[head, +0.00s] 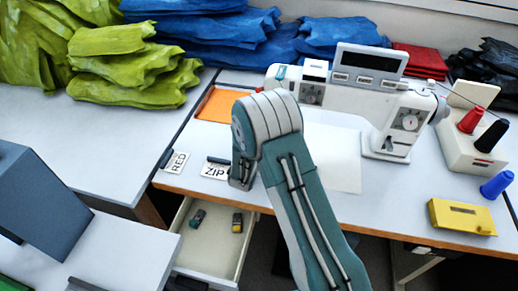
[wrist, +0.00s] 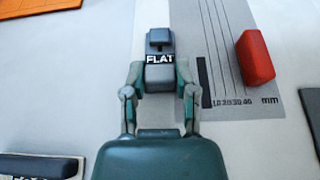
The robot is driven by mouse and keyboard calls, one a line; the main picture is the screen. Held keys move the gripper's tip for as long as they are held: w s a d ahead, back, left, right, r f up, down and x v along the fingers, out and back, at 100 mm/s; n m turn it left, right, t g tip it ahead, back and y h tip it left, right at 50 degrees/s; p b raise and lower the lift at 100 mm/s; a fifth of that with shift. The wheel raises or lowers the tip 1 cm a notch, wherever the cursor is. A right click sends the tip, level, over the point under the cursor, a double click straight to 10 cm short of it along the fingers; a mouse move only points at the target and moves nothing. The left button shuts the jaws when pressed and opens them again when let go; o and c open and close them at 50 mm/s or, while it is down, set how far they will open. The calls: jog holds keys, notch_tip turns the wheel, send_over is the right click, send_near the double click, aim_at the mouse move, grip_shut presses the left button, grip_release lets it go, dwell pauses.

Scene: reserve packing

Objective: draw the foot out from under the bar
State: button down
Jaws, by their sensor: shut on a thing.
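In the wrist view my gripper (wrist: 160,88) is shut on the near grey block of a small foot (wrist: 159,76), one finger on each side. A white strip on the foot reads FLAT. A darker grey end (wrist: 160,38) sticks out beyond the strip. The foot is over the pale worktop, left of a grey printed scale (wrist: 218,78); I cannot tell whether it touches the surface. In the head view my arm hides this foot and most of my gripper. The sewing machine (head: 385,95) stands behind the arm. I cannot make out its bar.
A red block (wrist: 256,57) lies on the scale. ZIP (head: 214,172) and RED (head: 176,161) cards lie left of my arm, near an orange mat (head: 220,104). An open drawer (head: 217,247) below holds two small pieces. A yellow box (head: 461,216) and thread spools stand right.

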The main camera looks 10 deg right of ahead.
jog(key=shift+s+a, duration=0.4)
jog(key=shift+a, duration=0.25)
jog(key=shift+s+a, duration=0.4)
jog(key=shift+a, duration=0.2)
jog(key=shift+c, duration=1.6)
grip_release()
jog(key=v, duration=1.1)
jog(key=shift+s+a, duration=0.25)
jog(key=shift+s, duration=0.05)
jog(key=shift+s+r, duration=0.15)
jog(key=shift+r, duration=2.45)
